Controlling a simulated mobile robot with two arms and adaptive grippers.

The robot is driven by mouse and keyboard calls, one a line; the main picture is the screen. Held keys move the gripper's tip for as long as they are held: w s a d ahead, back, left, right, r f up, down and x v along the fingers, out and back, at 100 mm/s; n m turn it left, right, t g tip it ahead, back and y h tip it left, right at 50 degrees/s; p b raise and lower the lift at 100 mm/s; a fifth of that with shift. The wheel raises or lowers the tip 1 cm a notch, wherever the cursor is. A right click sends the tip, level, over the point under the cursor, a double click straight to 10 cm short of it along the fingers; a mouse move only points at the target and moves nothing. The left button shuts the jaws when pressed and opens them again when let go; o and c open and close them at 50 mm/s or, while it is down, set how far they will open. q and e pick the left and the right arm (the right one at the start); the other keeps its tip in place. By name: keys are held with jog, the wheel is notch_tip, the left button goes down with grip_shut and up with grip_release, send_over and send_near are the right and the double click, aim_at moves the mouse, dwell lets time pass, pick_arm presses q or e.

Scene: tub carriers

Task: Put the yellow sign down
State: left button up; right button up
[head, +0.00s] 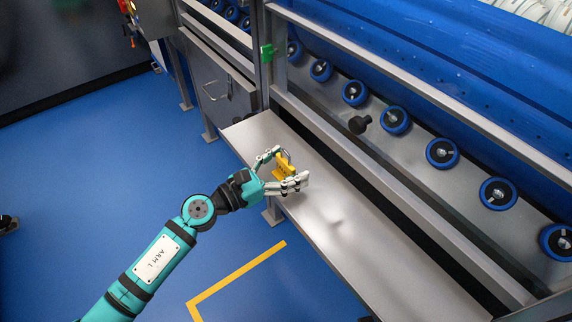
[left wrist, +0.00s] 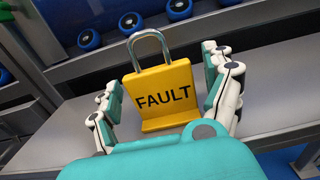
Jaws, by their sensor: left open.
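The yellow sign (left wrist: 164,97) reads FAULT and has a metal loop handle on top. In the left wrist view it stands upright on the grey metal shelf (left wrist: 268,90). In the head view the sign (head: 284,167) is partly hidden by my left gripper's fingers. My left gripper (head: 285,172) is open, with its fingers on either side of the sign; in the left wrist view, gaps show between the fingers and the sign. My right gripper is not in view.
The shelf (head: 345,235) is bare to the right of the sign. Behind it runs a machine frame with several blue rollers (head: 395,120). A grey box with a handle (head: 218,92) stands left of the shelf. The blue floor has a yellow line (head: 240,273).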

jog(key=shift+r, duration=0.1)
pick_arm(q)
jog(key=shift+v, duration=0.85)
jog(key=b+v, duration=0.2)
jog(key=v, duration=0.7)
jog(key=w+a+f+n+t+y, duration=0.1)
jog(key=w+a+n+t+y, duration=0.35)
jog(key=n, duration=0.85)
jog(key=s+a+f+n+g+y, duration=0.1)
jog(key=s+a+f+n+y, duration=0.1)
jog(key=a+f+n+y, duration=0.5)
jog(key=s+a+f+n+g+y, duration=0.15)
jog(key=a+f+n+y, duration=0.25)
jog(key=f+n, duration=0.6)
jog(key=s+d+f+n+g, duration=0.2)
jog(key=s+f+n+g, duration=0.3)
jog(key=s, duration=0.5)
jog(key=s+d+f+n+g+h, duration=0.1)
jog(key=s+d+f+n+g, duration=0.1)
jog(key=s+f+n+g, duration=0.3)
jog(key=s+f+n, duration=0.4)
jog(key=s+f, duration=0.1)
jog(key=s, duration=0.1)
jog(key=shift+n, duration=0.4)
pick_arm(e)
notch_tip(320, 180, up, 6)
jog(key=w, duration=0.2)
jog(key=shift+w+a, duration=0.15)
